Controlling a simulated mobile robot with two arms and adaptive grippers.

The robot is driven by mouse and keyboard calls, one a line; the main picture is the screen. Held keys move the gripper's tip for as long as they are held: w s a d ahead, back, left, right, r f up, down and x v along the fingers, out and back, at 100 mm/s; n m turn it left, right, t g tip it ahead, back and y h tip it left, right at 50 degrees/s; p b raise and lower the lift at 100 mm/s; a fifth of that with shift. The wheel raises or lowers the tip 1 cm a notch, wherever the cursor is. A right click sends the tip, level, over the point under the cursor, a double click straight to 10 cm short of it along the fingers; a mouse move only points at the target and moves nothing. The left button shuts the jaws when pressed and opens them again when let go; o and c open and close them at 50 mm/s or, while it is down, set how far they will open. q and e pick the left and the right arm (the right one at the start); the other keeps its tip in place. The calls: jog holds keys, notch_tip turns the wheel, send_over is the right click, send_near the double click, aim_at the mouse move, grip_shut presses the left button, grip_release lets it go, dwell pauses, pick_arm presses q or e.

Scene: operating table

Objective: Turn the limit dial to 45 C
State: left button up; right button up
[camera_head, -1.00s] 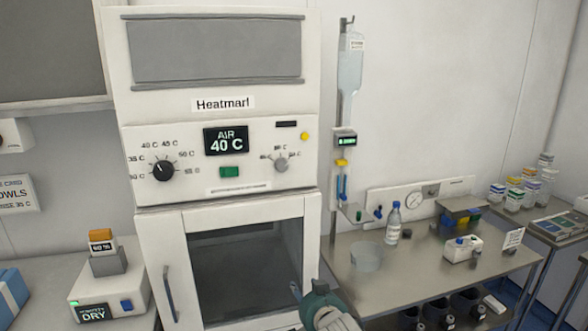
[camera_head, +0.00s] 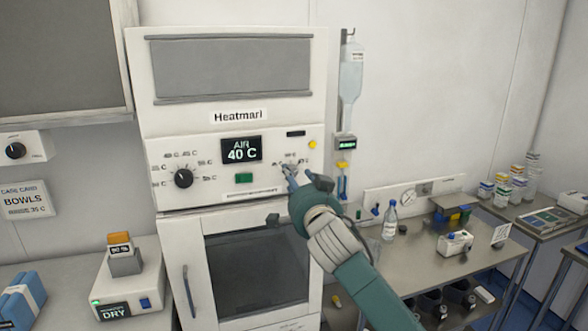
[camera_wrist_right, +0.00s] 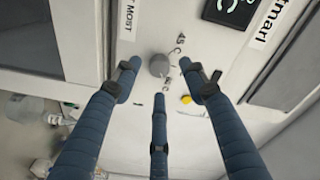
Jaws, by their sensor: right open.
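The cabinet's white control panel (camera_head: 213,190) carries a black dial (camera_head: 183,178) on the left, ringed by temperature marks, and a display (camera_head: 241,149) reading "AIR 40 C". A smaller grey dial (camera_wrist_right: 158,66) sits on the panel's right side. My right gripper (camera_head: 300,182) is raised in front of that grey dial and mostly hides it in the head view. In the right wrist view my right gripper (camera_wrist_right: 159,76) is open, its three blue fingers spread around the grey dial with visible gaps. My left gripper is out of view.
A green button (camera_head: 243,179) and a yellow button (camera_head: 312,145) are on the panel. The cabinet door (camera_head: 193,245) is below, with a handle at left. A steel table (camera_head: 450,270) with a bottle (camera_head: 390,222) stands right. A dryer box (camera_head: 128,290) is at lower left.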

jog(key=x, duration=0.3)
jog(key=shift+w+p, duration=0.15)
jog(key=shift+p, duration=0.25)
grip_shut()
